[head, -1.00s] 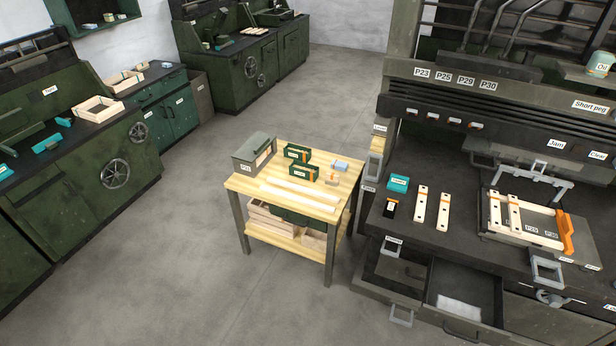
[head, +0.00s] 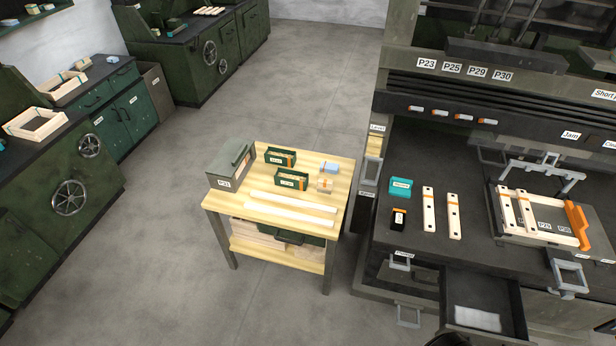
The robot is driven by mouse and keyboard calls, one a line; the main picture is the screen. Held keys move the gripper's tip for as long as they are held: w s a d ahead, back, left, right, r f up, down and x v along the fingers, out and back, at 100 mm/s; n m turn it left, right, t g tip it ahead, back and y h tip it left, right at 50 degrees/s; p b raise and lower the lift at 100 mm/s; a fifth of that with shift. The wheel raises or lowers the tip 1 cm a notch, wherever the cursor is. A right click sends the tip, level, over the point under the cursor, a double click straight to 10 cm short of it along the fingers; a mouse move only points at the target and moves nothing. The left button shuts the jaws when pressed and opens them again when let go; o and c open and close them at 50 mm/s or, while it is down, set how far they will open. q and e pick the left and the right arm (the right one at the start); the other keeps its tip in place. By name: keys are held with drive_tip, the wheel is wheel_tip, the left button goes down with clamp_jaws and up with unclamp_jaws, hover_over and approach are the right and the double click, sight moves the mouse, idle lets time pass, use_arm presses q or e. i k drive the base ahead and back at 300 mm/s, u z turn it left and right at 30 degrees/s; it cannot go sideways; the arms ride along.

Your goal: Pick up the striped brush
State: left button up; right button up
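I cannot make out a striped brush for certain in the head view. A small black item with an orange band and a pale label (head: 399,218) lies on the dark workbench (head: 475,240) at the right, just in front of a teal box (head: 400,188). It is too small to tell what it is. Neither of my grippers can be made out in this view.
A wooden table (head: 222,203) holds a grey box (head: 228,172), two green boxes (head: 280,157) (head: 291,179) and pale planks. Holed strips (head: 428,209) and a partial crate (head: 519,236) lie on the workbench. An open drawer (head: 484,312) juts out below. Grey floor (head: 290,80) is clear behind.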

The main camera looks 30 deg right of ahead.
sight(325, 186)
drive_tip(key=z, duration=0.25)
drive_tip(key=i, duration=0.7)
drive_tip(key=z, duration=1.15)
drive_tip(key=i, duration=0.55)
drive_tip(key=z, duration=0.65)
